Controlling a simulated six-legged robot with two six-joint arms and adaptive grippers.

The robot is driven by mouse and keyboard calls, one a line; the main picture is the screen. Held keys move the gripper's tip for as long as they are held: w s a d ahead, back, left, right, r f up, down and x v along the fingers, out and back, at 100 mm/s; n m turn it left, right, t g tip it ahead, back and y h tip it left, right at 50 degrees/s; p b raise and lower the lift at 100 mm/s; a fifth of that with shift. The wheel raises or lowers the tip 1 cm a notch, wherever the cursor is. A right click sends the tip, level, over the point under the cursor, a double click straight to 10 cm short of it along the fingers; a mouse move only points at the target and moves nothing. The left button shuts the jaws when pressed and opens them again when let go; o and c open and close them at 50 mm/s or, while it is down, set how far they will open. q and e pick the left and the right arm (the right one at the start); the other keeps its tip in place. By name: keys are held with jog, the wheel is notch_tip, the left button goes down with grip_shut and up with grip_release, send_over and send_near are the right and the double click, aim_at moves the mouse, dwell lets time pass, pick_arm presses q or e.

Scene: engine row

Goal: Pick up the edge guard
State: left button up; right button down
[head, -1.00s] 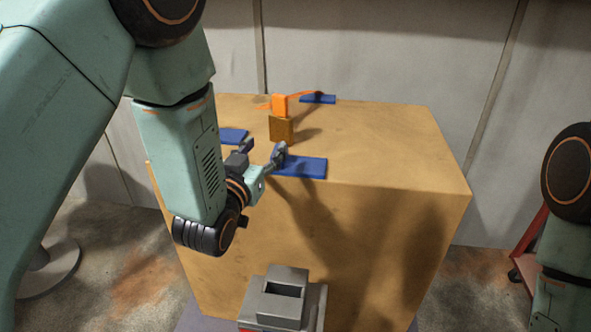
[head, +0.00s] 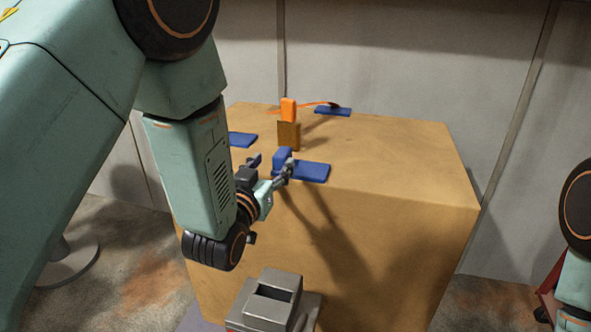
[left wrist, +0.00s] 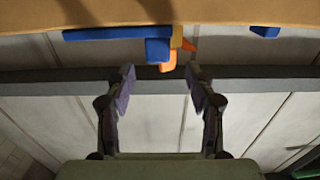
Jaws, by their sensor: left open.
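A small blue block (head: 282,156), which seems to be the edge guard, stands at the left end of a flat blue pad (head: 312,172) near the front edge of a tan box. In the left wrist view the blue block (left wrist: 157,50) is just beyond the fingertips, roughly between their lines. My left gripper (head: 272,167) is open and empty, in front of the block and apart from it in the wrist view (left wrist: 160,71). A finger partly covers the block's lower part in the head view. My right gripper is out of view.
Behind the block, an orange piece (head: 288,110) stands on a brown block (head: 289,136), with an orange strip running back right. More blue pads lie at the left (head: 243,140) and back (head: 333,112). The right part of the tan box (head: 400,165) is clear. A grey metal fixture (head: 270,300) stands in front.

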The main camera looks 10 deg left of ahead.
aim_at(286, 148)
pick_arm(q)
jog(key=w, duration=0.2)
jog(key=w+b, duration=0.1)
jog(key=w, duration=0.2)
jog(key=w+b, duration=0.1)
jog(key=w, duration=0.1)
jog(key=shift+w+d+f, duration=0.2)
jog(key=shift+d+f, duration=0.05)
jog(key=shift+f, duration=0.1)
jog(key=shift+w, duration=0.35)
jog(key=shift+s+r, duration=0.1)
jog(key=shift+c, duration=0.7)
grip_shut()
